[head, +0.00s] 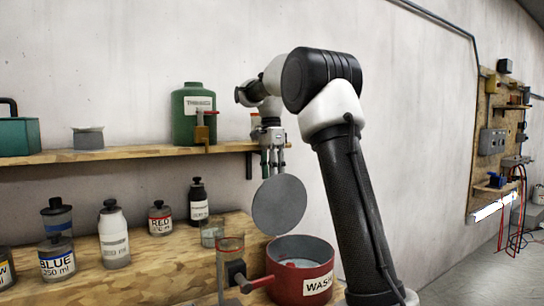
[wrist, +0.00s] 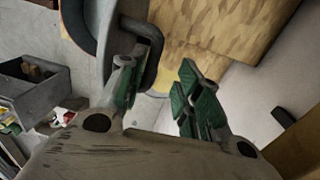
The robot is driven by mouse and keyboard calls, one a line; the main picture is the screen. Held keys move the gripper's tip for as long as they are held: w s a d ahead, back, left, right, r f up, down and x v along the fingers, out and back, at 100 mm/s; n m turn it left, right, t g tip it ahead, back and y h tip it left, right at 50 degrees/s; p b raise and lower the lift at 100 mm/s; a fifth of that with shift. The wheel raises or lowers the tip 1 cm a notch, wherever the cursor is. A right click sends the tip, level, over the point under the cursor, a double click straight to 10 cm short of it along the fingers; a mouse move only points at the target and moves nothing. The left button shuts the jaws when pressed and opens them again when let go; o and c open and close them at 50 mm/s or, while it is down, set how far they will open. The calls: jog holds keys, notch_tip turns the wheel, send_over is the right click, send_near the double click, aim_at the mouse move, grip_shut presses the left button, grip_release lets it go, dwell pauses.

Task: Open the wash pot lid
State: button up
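The red wash pot (head: 300,268), labelled "WASH", stands at the front right of the bench. Its round grey lid (head: 280,205) is raised, standing nearly upright above the pot's back left rim, and the pot's mouth is uncovered. My gripper (head: 273,165) is at the lid's upper edge, partly hidden behind it. In the wrist view, my gripper (wrist: 160,88) has its green-padded fingers apart with a gap between them. A dark curved handle (wrist: 150,62) lies by the left finger; whether it touches is unclear.
Several bottles, including a blue-labelled one (head: 57,260), stand on the bench's left. A shelf (head: 120,153) behind carries a green canister (head: 193,115). Floor to the right is clear.

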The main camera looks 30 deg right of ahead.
notch_tip(320, 180, up, 10)
jog(key=shift+w+r, duration=0.15)
jog(key=shift+w, duration=0.2)
jog(key=shift+a, duration=0.1)
jog(key=shift+c, duration=1)
jog(key=shift+t, duration=0.3)
jog(key=r, duration=0.1)
jog(key=s+a+r, duration=0.1)
jog(key=s+r, duration=0.1)
jog(key=shift+a+r, duration=0.1)
jog(key=shift+a, duration=0.3)
grip_shut()
jog(key=s+f+t+h, duration=0.2)
jog(key=s+t+h, duration=0.1)
jog(key=s, duration=0.6)
jog(key=shift+n+t+h, duration=0.3)
jog(key=shift+t, duration=0.3)
jog(key=x, duration=0.4)
jog(key=w+x, duration=0.1)
jog(key=x, duration=0.4)
jog(key=w+r+x, duration=0.1)
jog(key=x, duration=0.3)
jog(key=shift+w+d, duration=0.25)
jog(key=shift+d, duration=0.15)
